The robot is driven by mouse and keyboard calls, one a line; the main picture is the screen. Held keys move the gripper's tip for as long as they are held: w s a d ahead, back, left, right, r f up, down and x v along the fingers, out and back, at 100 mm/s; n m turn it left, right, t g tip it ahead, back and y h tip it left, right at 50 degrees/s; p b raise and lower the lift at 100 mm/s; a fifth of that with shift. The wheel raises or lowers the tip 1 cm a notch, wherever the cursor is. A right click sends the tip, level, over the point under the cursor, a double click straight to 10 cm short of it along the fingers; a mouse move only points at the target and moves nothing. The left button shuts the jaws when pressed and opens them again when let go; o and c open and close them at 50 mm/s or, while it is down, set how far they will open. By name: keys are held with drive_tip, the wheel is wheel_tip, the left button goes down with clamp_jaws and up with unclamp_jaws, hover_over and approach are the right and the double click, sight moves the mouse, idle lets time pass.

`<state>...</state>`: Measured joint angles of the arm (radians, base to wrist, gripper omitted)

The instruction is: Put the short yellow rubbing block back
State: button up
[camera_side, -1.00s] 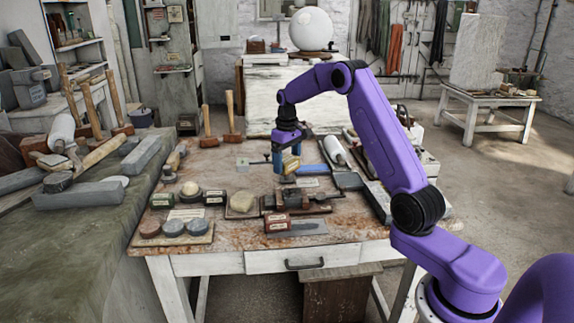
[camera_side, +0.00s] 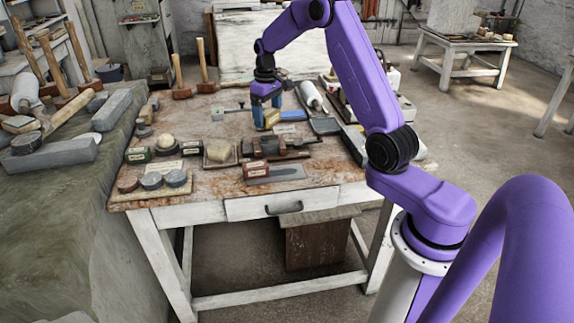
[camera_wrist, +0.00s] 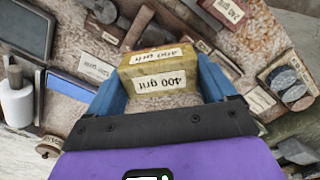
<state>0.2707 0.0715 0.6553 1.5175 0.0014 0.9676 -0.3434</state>
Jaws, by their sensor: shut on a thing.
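The yellow rubbing block (camera_wrist: 160,69), with "400 grit" labels on two faces, sits between the two blue fingers of my gripper (camera_wrist: 163,78) in the wrist view. The fingers are shut on its ends. In the side view my gripper (camera_side: 267,112) points down over the back middle of the worktable, and the block (camera_side: 271,118) shows small and partly hidden between the fingers. I cannot tell whether the block touches the table. A pale label card (camera_wrist: 96,67) lies to the left of the block in the wrist view.
A blue flat piece (camera_side: 293,115) lies just right of my gripper, with a grey slab (camera_side: 325,126) and a white roller (camera_side: 311,95) beyond. Tools crowd the table front. Small round stones (camera_side: 151,180) sit at front left. Two mallets (camera_side: 204,70) stand behind.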

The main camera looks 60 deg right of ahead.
drive_tip(key=s+a+f, duration=0.3)
drive_tip(key=s+a, duration=0.1)
drive_tip(key=s, duration=0.7)
hover_over(291, 172)
wheel_tip(291, 172, down, 4)
drive_tip(key=shift+f, duration=0.2)
drive_tip(key=shift+w+f, duration=0.1)
drive_tip(key=shift+f, duration=1.85)
drive_tip(key=shift+f, duration=0.15)
drive_tip(key=o, duration=0.9)
drive_tip(key=shift+o, duration=0.2)
